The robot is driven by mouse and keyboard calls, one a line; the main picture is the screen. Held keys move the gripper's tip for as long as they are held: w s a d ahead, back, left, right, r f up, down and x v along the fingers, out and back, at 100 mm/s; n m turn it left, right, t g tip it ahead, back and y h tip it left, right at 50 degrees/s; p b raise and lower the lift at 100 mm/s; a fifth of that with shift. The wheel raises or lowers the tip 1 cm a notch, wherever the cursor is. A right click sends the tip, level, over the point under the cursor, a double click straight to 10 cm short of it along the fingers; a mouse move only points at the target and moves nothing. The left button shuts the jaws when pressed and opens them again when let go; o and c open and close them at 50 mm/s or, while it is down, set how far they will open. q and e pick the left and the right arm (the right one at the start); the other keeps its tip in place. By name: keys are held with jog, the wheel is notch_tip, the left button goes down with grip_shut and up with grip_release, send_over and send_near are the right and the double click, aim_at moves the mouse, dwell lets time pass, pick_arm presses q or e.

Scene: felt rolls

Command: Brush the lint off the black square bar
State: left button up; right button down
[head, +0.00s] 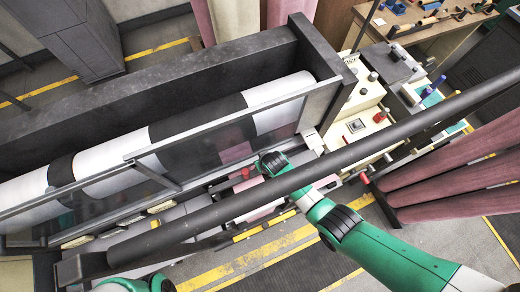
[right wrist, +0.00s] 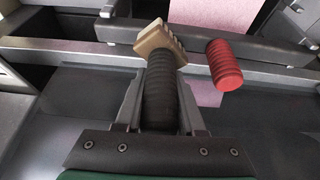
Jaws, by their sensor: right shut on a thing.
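My right gripper (right wrist: 160,105) is shut on a black ribbed handle (right wrist: 159,88) in the right wrist view. A tan, notched block (right wrist: 158,40), likely the brush's head, sits at the handle's far end. A dark straight bar (right wrist: 240,46) runs across behind it; I cannot tell whether it is the black square bar or whether the block touches it. No lint can be made out. In the head view my right wrist (head: 272,164) is at the machine's front and hides the fingers and brush. Only a part of my left arm shows at the bottom edge; its gripper is out of view.
A red ribbed grip (right wrist: 224,65) stands close right of the held handle. A long dark bar (head: 400,128) crosses the head view diagonally. Behind it are a clear framed panel (head: 215,140) and a white roll (head: 110,172).

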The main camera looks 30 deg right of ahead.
jog(key=shift+w+d, duration=0.35)
jog(key=shift+d, duration=0.15)
jog(key=shift+r+p, duration=0.65)
jog(key=shift+r, duration=0.15)
